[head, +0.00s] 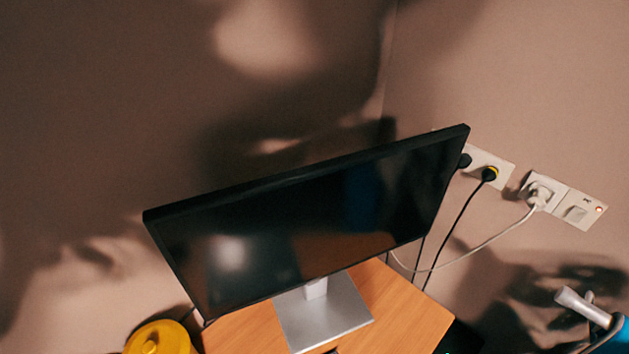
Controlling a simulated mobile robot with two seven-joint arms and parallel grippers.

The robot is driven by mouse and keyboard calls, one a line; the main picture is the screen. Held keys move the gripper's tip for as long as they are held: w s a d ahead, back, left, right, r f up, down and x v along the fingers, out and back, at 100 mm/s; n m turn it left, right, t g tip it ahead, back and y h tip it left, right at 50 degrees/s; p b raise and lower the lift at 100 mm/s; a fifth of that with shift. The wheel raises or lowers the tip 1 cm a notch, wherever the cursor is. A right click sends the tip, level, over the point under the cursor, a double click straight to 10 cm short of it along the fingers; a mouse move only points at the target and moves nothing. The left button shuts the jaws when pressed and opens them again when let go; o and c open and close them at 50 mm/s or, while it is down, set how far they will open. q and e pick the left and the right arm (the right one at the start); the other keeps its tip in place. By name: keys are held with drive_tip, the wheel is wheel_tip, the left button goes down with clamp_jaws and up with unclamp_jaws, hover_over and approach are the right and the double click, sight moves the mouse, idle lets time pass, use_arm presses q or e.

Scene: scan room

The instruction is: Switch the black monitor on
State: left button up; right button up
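The black monitor (310,225) stands in the middle of the head view, on a silver stand (322,312) on a wooden table (408,302). The view is tilted, so its right side appears higher. Its screen is dark and shows only dull reflections. I cannot make out a power button on its bezel. Neither of my grippers is in view.
Wall sockets (487,166) with black plugs and a white plug (541,194) are on the wall to the right, with cables hanging behind the table. A yellow object (160,338) is at the bottom left. A blue item with a grey handle (584,307) is at the lower right.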

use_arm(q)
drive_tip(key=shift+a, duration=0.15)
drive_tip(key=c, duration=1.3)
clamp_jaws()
